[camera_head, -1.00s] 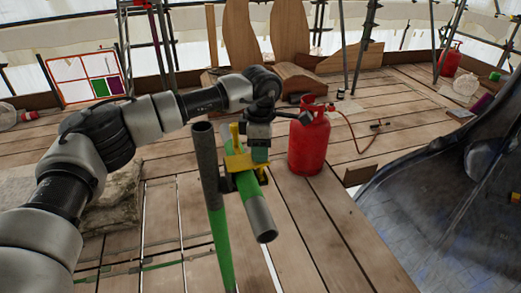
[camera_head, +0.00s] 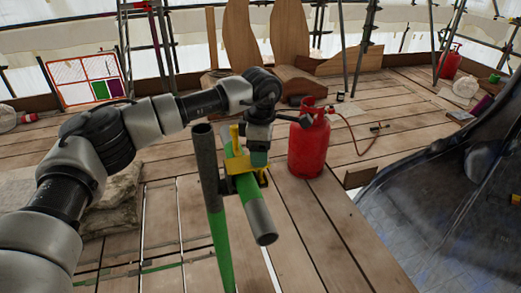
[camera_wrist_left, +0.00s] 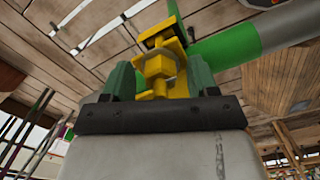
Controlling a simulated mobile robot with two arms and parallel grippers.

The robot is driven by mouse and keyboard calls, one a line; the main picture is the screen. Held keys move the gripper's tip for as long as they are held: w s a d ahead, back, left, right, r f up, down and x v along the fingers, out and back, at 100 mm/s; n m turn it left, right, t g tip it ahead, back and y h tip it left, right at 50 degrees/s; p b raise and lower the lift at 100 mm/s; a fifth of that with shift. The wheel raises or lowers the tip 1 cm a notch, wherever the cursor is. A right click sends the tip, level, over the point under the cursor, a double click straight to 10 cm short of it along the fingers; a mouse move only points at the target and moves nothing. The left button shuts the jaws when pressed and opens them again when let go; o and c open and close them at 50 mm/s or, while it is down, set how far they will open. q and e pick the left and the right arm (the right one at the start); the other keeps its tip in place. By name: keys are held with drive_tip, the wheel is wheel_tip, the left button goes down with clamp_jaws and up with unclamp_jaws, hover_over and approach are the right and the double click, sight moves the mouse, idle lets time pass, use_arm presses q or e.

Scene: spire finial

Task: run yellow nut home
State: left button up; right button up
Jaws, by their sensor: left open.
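A yellow coupler (camera_head: 236,165) joins an upright grey and green tube (camera_head: 207,165) and a slanting green tube with a grey end (camera_head: 260,220). My left gripper (camera_head: 259,160) is at the coupler's right side, above the slanting tube. In the left wrist view the yellow nut (camera_wrist_left: 157,68) and its bolt end lie between the two green jaws of my left gripper (camera_wrist_left: 160,80). The jaws are open, one on each side of the nut. Whether either jaw touches it I cannot tell. In the head view the jaws hide the nut. My right gripper is not in view.
A red gas cylinder (camera_head: 309,145) with a hose stands on the planks just right of the coupler. A dark curved surface (camera_head: 450,205) fills the right side. Sacks (camera_head: 112,200) lie below my left arm. Planks in front are mostly clear.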

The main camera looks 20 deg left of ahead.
use_arm(q)
wheel_tip(320, 180, up, 11)
drive_tip(key=shift+f+b, duration=0.1)
drive_tip(key=shift+b, duration=0.4)
drive_tip(key=shift+f, duration=0.1)
